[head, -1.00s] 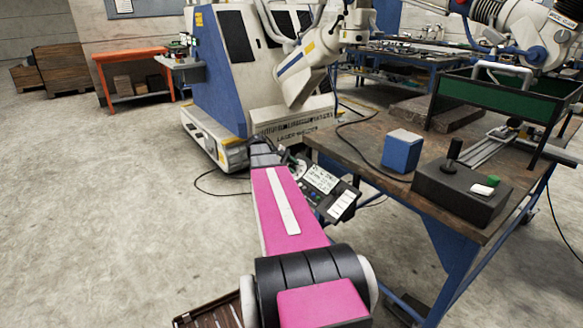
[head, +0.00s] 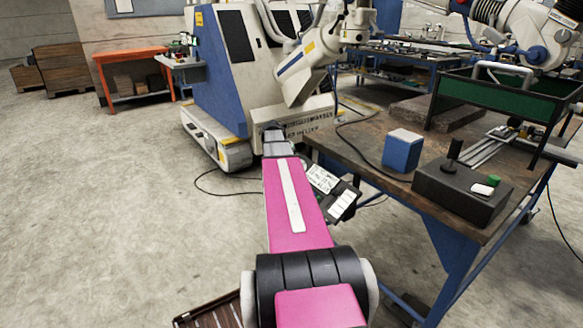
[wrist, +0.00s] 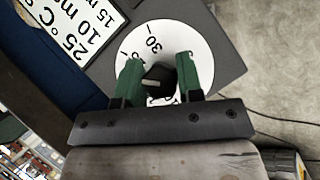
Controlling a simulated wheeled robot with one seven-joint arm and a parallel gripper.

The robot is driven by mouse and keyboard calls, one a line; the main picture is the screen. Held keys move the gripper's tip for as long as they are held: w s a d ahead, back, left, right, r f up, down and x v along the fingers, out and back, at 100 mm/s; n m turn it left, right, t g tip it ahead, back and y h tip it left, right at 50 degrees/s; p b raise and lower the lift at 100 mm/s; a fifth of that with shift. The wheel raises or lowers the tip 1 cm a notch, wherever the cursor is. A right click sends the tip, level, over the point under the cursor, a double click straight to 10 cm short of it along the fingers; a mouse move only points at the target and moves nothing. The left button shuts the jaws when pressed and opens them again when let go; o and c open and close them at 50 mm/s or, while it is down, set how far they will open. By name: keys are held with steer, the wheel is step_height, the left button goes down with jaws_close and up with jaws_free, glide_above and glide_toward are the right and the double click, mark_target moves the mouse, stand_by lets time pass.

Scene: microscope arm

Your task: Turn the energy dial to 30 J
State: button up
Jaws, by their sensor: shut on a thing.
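The energy dial (wrist: 180,45) is a round white disc with a black knob (wrist: 158,82) at its middle, in the wrist view. A "30" with tick marks is printed on the disc, above the knob and slightly left. A short pale line shows on the knob. My gripper (wrist: 159,74) has green fingers, one on each side of the knob, and is shut on it. The fingers and gripper body hide the lower part of the disc. In the head view my pink arm reaches to the control panel (head: 342,207), and the dial is hidden there.
A white label (wrist: 78,25) with printed values lies beside the dial. A wooden-topped bench (head: 357,148) stands right of my arm, with a blue box (head: 402,151) and a dark control box (head: 462,190). The floor to the left is mostly clear.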

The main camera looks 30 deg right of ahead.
steer(key=m+t+y, duration=0.1)
steer(key=m, duration=0.2)
steer(key=m+t+y, duration=0.1)
steer(key=m, duration=0.1)
steer(key=shift+a+m+t, duration=0.1)
steer(key=shift+m+t, duration=0.2)
steer(key=shift+m, duration=0.1)
steer(key=m+t, duration=0.2)
steer(key=shift+m+y, duration=0.4)
steer(key=shift+m+t, duration=0.7)
steer(key=shift+m, duration=0.6)
steer(key=shift+w, duration=0.1)
steer(key=o, duration=0.9)
steer(key=shift+o, duration=0.2)
step_height(320, 180, up, 11)
steer(key=shift+s+a+f, duration=0.15)
steer(key=shift+s+a, duration=0.05)
steer(key=shift+s, duration=0.25)
